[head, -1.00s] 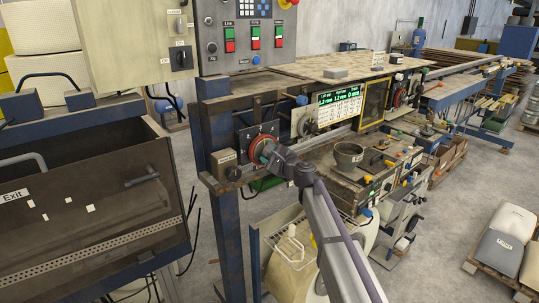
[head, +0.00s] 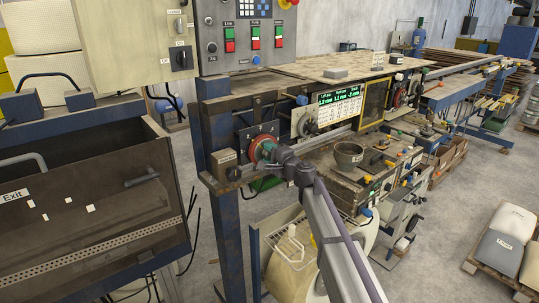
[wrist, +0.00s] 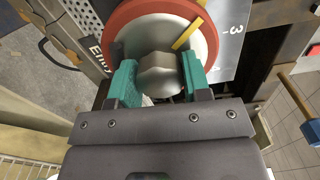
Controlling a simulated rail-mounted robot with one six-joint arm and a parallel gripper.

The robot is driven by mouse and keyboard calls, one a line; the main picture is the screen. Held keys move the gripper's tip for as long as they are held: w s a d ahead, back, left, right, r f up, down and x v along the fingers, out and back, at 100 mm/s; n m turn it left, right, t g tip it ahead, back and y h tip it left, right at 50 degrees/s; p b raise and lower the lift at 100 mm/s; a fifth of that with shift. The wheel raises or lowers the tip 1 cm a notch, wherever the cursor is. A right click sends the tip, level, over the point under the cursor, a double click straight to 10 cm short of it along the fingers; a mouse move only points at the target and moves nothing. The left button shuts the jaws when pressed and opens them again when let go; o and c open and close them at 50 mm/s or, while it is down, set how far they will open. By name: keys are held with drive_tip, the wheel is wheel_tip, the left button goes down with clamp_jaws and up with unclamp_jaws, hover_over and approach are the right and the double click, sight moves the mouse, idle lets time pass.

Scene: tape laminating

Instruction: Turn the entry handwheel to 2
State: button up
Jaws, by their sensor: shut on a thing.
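The entry handwheel (head: 256,153) is a red-rimmed wheel on a dark plate on the machine's near end. In the wrist view its red rim (wrist: 122,24) surrounds a silver face with a faceted central hub. A yellow pointer (wrist: 189,34) on the wheel points to the upper right. The pale scale plate (wrist: 236,40) behind shows a 3 and tick marks; the pointer's tip lies left of the 3. I see no 2. My gripper (wrist: 158,76) has its green fingers shut on the hub, one on each side. It also shows in the head view (head: 269,151).
A lit green display (head: 339,97) stands right of the wheel; its small digits are hard to read. A small beige box with a dark knob (head: 233,173) sits left of the wheel. A grey pot (head: 348,154) stands on the bench to the right.

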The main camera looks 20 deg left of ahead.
idle(0.3)
drive_tip(key=o, duration=0.9)
drive_tip(key=shift+o, duration=0.2)
drive_tip(key=v, duration=1)
drive_tip(key=shift+s+d, duration=0.2)
drive_tip(key=shift+d, duration=0.15)
